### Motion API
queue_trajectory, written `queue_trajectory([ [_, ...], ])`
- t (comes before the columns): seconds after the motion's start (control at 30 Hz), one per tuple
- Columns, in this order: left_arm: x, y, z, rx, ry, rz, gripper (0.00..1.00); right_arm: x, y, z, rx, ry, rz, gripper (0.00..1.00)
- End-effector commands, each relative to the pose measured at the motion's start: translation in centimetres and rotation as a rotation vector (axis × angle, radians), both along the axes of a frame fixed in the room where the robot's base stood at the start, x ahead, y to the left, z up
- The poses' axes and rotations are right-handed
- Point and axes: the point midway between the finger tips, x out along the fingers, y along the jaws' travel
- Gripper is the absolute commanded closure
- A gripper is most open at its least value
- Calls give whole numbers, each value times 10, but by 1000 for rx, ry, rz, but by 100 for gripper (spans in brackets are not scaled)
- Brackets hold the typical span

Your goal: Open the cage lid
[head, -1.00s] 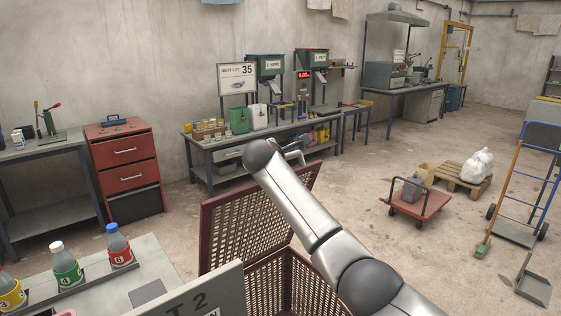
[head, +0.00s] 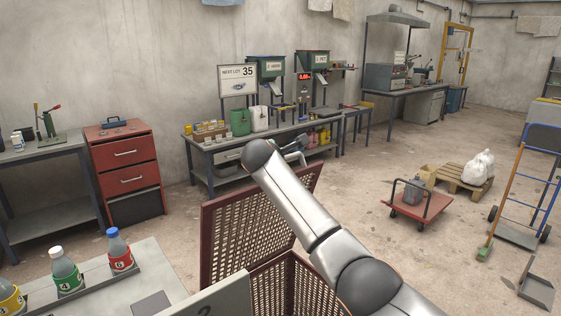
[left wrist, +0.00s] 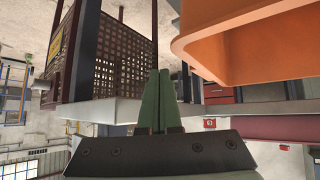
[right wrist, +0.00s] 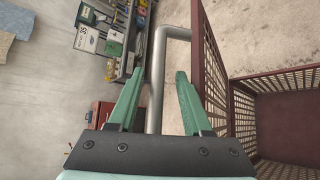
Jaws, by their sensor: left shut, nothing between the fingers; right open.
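The dark red mesh cage stands at the bottom middle of the head view. Its lid (head: 235,230) stands raised at a steep angle above the open cage body (head: 315,290). In the right wrist view, the lid (right wrist: 211,70) is seen edge-on, with the open cage (right wrist: 285,115) to its right. A grey bar handle (right wrist: 157,65) shows by the lid. My right gripper (right wrist: 159,71) is open, the bar appearing between its fingers; I cannot tell whether they touch. My left gripper (left wrist: 154,72) is shut and empty, beside mesh (left wrist: 105,50) in the left wrist view.
An orange bin (left wrist: 245,45) is close to the left gripper. A grey table with bottles (head: 120,250) and a sign board (head: 215,297) are left of the cage. A workbench (head: 250,140) stands behind. Open floor with a red trolley (head: 420,207) lies right.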

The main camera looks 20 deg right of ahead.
Motion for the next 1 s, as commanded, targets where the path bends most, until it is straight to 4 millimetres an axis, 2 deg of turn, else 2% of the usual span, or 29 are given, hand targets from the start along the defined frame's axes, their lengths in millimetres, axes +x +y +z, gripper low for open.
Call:
queue_trajectory([
  [0.27, 0, 0, -1, 0, 1, 0, 100, -1, 1, 3, 0, -5, 0, 50],
  [0.47, 0, 0, -6, 0, 1, 0, 100, -11, 7, 7, 0, -8, 1, 50],
  [1.0, -1, 0, -28, 0, 1, 0, 100, -82, 45, 43, 1, -8, 4, 50],
])
